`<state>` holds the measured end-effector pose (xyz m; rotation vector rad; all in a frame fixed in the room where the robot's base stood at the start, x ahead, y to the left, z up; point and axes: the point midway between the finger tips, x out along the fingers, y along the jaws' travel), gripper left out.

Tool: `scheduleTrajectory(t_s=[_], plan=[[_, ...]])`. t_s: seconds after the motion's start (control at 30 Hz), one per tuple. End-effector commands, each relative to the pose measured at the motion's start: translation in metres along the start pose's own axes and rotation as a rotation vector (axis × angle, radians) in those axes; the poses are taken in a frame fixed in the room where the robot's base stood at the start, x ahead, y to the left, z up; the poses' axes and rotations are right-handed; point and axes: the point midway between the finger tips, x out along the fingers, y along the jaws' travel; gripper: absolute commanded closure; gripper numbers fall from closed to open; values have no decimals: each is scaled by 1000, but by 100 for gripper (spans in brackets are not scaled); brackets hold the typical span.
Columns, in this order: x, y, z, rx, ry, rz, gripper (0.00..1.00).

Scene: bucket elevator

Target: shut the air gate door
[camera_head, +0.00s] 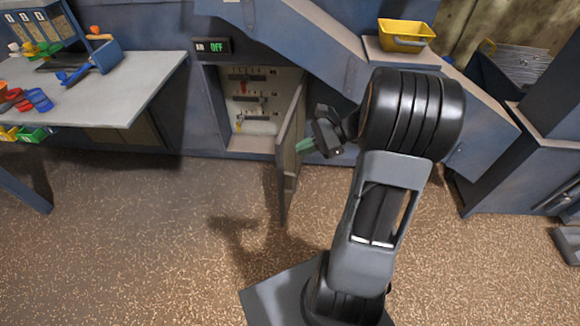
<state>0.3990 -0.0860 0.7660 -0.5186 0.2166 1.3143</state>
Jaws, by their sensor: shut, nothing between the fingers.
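The air gate door (289,155) stands open, swung out toward me from the right side of a recessed cabinet (247,100). Inside the cabinet are rows of small levers or slides, one with a red part and one with a yellow part. My gripper (305,146) is shut and empty. Its greenish fingertips are at the right face of the door, close to it or touching; I cannot tell which.
A grey table (125,80) with coloured small items stands at the left. A yellow bin (406,35) sits on a ledge at the upper right, above a slanted blue chute (300,38). The brown floor (150,240) in front is clear.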

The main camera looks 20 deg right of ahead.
Motion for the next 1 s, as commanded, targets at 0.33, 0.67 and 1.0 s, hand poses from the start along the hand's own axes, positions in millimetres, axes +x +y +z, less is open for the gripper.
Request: scheduleTrajectory(t_s=[0.33,0.67,1.0], plan=[[-42,-15,-129,317,-344,-375,100],[-28,-30,-134,346,-397,-428,100],[27,-59,-115,345,-396,-427,100]])
